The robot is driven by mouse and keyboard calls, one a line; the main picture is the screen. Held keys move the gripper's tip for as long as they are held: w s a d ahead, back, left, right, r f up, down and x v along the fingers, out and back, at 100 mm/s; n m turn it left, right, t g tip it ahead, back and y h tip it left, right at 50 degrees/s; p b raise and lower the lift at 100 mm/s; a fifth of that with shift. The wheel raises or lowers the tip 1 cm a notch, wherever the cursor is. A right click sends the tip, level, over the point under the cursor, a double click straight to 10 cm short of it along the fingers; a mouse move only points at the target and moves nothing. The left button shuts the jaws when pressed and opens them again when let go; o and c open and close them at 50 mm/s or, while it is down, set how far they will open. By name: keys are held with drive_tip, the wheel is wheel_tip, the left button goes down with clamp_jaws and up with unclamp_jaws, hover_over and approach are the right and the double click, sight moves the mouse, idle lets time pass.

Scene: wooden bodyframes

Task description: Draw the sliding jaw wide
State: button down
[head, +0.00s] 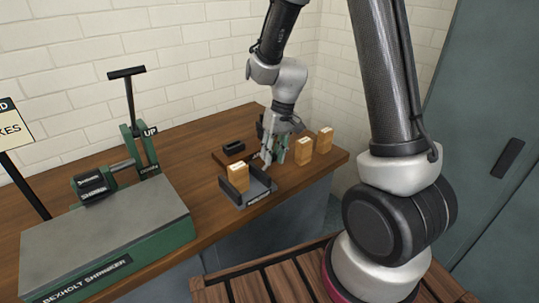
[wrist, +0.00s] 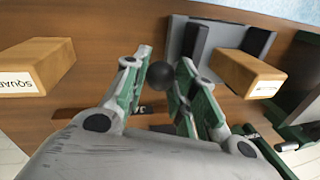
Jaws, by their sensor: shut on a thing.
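A dark grey fixture (head: 258,189) with raised walls stands near the bench's front edge, a wooden block (head: 238,177) standing in it. In the wrist view the fixture's grey plate (wrist: 181,40) and an upright dark wall, which looks like the sliding jaw (wrist: 196,48), lie ahead. The block (wrist: 246,72) is to the right of that wall. My gripper (wrist: 160,72) is shut on a round black knob (wrist: 161,76) just left of the wall. How the knob joins the jaw is hidden. In the head view my gripper (head: 268,155) is at the fixture's far right side.
Two more wooden blocks, a nearer one (head: 304,151) and a farther one (head: 325,140), stand right of my gripper. A small black item (head: 234,148) lies behind the fixture. A green machine (head: 110,235) with a tall lever fills the left of the bench.

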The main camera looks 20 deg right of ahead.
drive_tip(key=c, duration=1.1)
unclamp_jaws()
drive_tip(key=shift+w+d, duration=0.1)
drive_tip(key=shift+d, duration=0.15)
drive_tip(key=shift+r, duration=0.1)
drive_tip(key=r, duration=0.4)
drive_tip(key=d+r, duration=0.1)
drive_tip(key=r, duration=0.2)
drive_tip(key=d+r, duration=0.1)
drive_tip(key=r, duration=0.3)
drive_tip(key=shift+w+d+r, duration=0.15)
drive_tip(key=shift+r, duration=0.2)
drive_tip(key=s+d+r+t, duration=0.1)
drive_tip(key=s+d+r, duration=0.1)
drive_tip(key=s, duration=0.5)
drive_tip(key=s+d+r+m+t+h, duration=0.1)
drive_tip(key=s+d+r+t, duration=0.1)
drive_tip(key=s+r, duration=0.3)
drive_tip(key=s+d+r+t+h, duration=0.1)
drive_tip(key=s+d+r, duration=0.2)
drive_tip(key=s, duration=0.6)
drive_tip(key=shift+d+r+t, duration=0.25)
drive_tip(key=shift+d+t, duration=0.15)
drive_tip(key=shift+d, duration=0.2)
